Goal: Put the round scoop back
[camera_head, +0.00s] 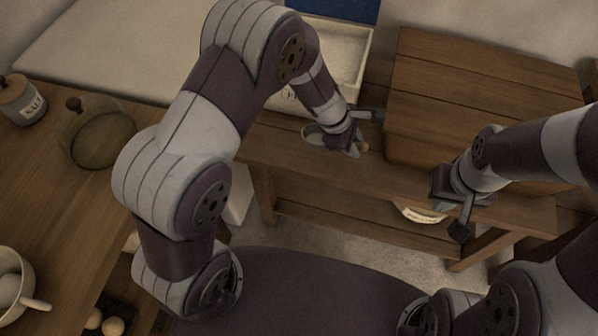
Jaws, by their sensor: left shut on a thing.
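My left gripper (362,133) is over the narrow wooden bench, just in front of the white bin. It is shut on the round scoop (315,134). The scoop's pale bowl shows left of the fingers, and a small brown end shows on their right. The gripper hides the middle of the scoop. I cannot tell whether the scoop touches the bench. My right gripper (449,217) is at the bench's front edge, lower right. Its fingers look apart, with nothing seen between them.
The white bin (357,88), holding pale contents and partly hidden by my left arm, stands behind the bench (310,160). A large wooden box (470,85) stands at right. A salt jar (25,102), a round lidded vessel (98,140) and a pan (12,285) are at left.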

